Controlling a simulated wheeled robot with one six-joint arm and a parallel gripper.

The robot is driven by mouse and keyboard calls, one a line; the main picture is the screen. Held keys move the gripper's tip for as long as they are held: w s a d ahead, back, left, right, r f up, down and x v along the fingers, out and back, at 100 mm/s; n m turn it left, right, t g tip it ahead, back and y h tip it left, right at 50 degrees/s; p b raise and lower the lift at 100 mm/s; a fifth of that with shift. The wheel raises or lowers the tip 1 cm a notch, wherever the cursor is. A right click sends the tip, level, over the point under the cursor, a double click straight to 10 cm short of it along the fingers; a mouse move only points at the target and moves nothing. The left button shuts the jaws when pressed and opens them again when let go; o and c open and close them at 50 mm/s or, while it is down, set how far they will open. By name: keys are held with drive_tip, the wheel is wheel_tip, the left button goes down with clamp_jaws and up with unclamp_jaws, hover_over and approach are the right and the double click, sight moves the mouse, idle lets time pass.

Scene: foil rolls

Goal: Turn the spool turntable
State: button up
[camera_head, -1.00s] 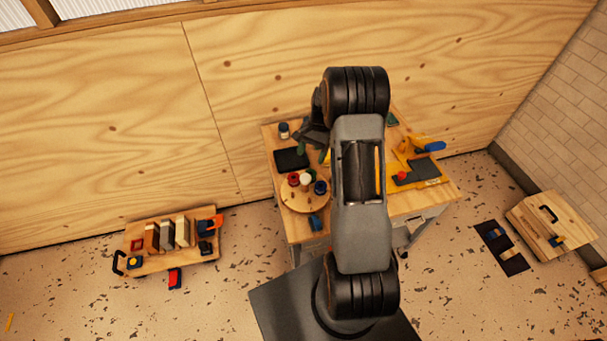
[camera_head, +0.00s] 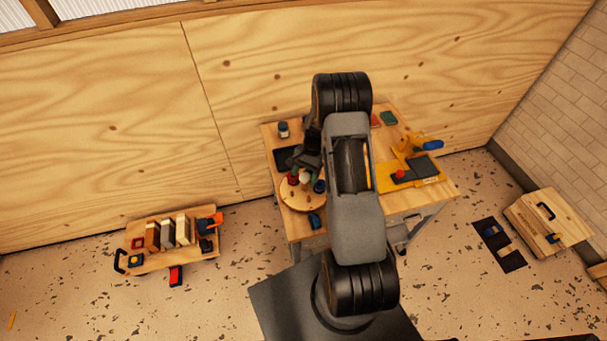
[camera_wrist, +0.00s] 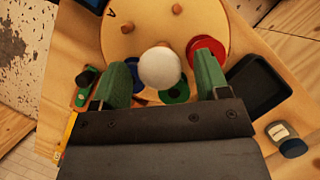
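The spool turntable (camera_head: 297,201) is a round wooden disc with pegs on the left part of the workbench. In the wrist view its bare wood (camera_wrist: 135,32) fills the top middle, with a letter A near its edge. A red spool (camera_wrist: 206,52), a white round-topped spool or knob (camera_wrist: 160,67), a green spool (camera_wrist: 174,94) and a blue spool (camera_wrist: 113,79) stand on it. My gripper (camera_wrist: 163,80) has two green fingers, spread apart over the near edge of the turntable. The white top shows between them, with gaps on both sides. Whether the fingers reach its height is unclear.
A black tray (camera_wrist: 259,88) and a small lidded jar (camera_wrist: 286,138) lie right of the fingers in the wrist view. A yellow board with dark pads (camera_head: 425,180) is on the bench's right. My arm hides the bench's middle.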

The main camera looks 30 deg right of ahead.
drive_tip(key=c, duration=1.2)
drive_tip(key=shift+c, duration=0.2)
drive_tip(key=shift+a, duration=0.1)
drive_tip(key=shift+w+n+b, duration=0.1)
drive_tip(key=shift+n+b, duration=0.2)
drive_tip(key=shift+n, duration=0.2)
drive_tip(key=shift+n+h, duration=0.3)
drive_tip(key=shift+n, duration=0.2)
drive_tip(key=shift+w+r+n+g+h+b, duration=0.1)
drive_tip(key=shift+n+g+h+b, duration=0.45)
drive_tip(key=shift+n, duration=0.75)
drive_tip(key=shift+n+g+h+b, duration=0.25)
drive_tip(key=shift+n+b, duration=0.55)
drive_tip(key=shift+n, duration=0.5)
drive_tip(key=shift+a+n+h+b, duration=0.1)
drive_tip(key=shift+n+h+b, duration=0.5)
drive_tip(key=shift+n, duration=1.3)
drive_tip(key=shift+n+h, duration=0.6)
drive_tip(key=shift+n, duration=0.6)
drive_tip(key=shift+w+r+n, duration=0.1)
drive_tip(key=shift+n, duration=0.5)
